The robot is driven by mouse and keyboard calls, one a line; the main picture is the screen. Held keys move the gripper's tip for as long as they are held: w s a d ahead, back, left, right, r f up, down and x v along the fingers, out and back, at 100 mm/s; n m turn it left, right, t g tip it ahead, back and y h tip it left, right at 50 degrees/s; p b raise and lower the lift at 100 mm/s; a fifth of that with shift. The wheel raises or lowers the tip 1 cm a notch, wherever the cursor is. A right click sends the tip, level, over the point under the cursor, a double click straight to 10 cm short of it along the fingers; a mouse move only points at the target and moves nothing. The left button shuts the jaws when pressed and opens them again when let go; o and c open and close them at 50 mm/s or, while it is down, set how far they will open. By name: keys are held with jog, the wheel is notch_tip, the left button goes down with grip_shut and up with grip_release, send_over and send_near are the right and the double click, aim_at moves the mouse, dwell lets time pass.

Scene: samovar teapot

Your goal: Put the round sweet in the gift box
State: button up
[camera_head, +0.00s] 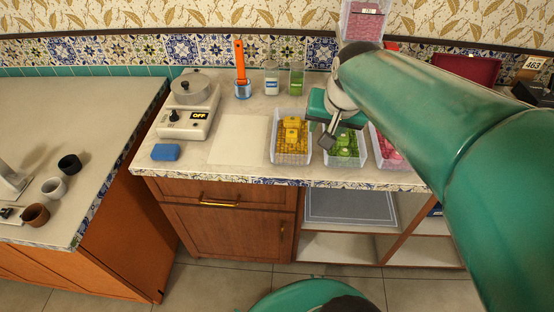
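My gripper (328,128) hangs at the end of my green arm, over the left part of a clear tray of green sweets (345,149). Its fingers are seen small and from behind, so I cannot tell whether they are open or shut, or whether anything is between them. A clear tray of yellow sweets (291,133) is just left of it. A tray of pink sweets (385,150) is to the right, partly hidden by my arm. I cannot make out which sweet is round. A dark red box (469,67) at the back right may be the gift box; my arm covers part of it.
A scale (188,112) reading OFF, a blue block (165,152) and a white sheet (239,139) lie left on the counter. An orange-handled tool (240,65) and two jars stand behind. A clear pink-filled container (365,20) is at the top. Cups stand on the left counter.

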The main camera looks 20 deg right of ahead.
jog(key=s+a+n+y, duration=0.1)
jog(key=s+a+n, duration=0.5)
jog(key=a, duration=0.8)
jog(key=shift+s+t, duration=0.4)
jog(key=shift+s, duration=0.7)
